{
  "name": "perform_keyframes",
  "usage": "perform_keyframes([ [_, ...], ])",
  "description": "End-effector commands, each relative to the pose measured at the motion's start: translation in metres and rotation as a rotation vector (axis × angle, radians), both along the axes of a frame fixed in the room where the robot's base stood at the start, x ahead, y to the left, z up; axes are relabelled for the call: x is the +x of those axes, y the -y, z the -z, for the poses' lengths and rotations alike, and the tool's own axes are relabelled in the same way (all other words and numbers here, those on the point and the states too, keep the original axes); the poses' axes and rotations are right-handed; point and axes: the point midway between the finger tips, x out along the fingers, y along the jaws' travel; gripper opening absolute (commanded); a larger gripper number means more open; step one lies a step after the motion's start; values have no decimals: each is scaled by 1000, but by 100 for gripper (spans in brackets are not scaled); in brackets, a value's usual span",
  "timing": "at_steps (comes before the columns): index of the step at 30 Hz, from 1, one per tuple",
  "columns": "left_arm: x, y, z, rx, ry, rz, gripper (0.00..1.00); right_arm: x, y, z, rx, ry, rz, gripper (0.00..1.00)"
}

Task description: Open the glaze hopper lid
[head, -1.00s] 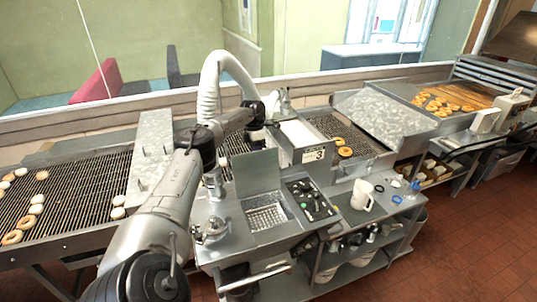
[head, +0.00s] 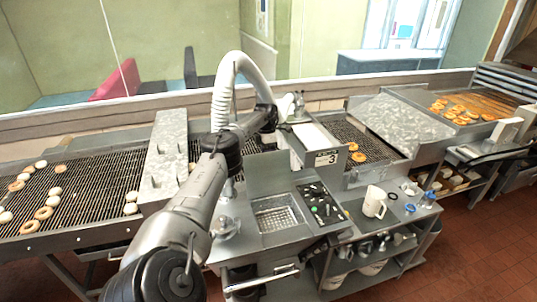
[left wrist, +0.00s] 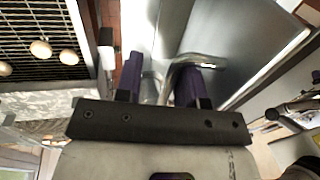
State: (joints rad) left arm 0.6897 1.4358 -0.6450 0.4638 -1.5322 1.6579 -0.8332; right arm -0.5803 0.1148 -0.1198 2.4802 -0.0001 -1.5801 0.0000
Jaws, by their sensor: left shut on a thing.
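The glaze hopper (head: 325,158) is a metal box with a "3" label, standing beside the conveyor in the middle of the head view. Its top shows a pale flat surface (head: 313,135); I cannot tell how far the lid is raised. My left gripper (head: 284,117) is at the hopper's back left, partly hidden by my own wrist. In the left wrist view, its purple fingers (left wrist: 160,82) are shut on a curved shiny metal handle (left wrist: 197,61). A broad smooth metal panel (left wrist: 235,35) lies beyond the handle. My right gripper is not in view.
A white jug (head: 374,201) is on the counter at right. The conveyor (head: 75,190) carries doughnuts at left. A white hose (head: 236,62) arches above my arm.

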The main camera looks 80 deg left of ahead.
Motion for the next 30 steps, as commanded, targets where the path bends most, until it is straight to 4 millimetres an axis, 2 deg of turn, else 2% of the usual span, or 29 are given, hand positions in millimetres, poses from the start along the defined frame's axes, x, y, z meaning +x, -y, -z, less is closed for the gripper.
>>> perform_keyframes([
  [3,1,-1,0,4,3,-1,37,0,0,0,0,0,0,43],
  [14,1,-1,-8,2,12,1,37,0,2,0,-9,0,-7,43],
  [23,1,-1,-44,2,12,0,37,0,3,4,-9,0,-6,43],
  [30,15,16,-53,5,4,5,37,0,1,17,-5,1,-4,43],
])
